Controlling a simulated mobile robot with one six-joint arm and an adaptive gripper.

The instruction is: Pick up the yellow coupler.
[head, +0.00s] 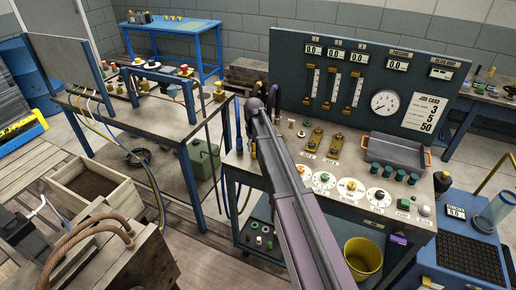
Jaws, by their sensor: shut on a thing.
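My arm crosses the middle of the head view from the bottom edge. My dark gripper (274,103) is at its far end, over the back left of the instrument bench (300,150). It is small and partly covered by my own wrist. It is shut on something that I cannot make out. A small yellow piece (352,185) sits on a white disc at the bench front. Another yellow piece (219,93) stands at the right end of the left table (150,120). I cannot tell which of these, if either, is the yellow coupler.
A panel (370,72) with gauges stands behind the bench. A grey tray (398,152) and several dark green cups are at its right. A yellow bucket (363,258) stands below. A wooden box (95,190) is at left. The floor between table and bench has hoses.

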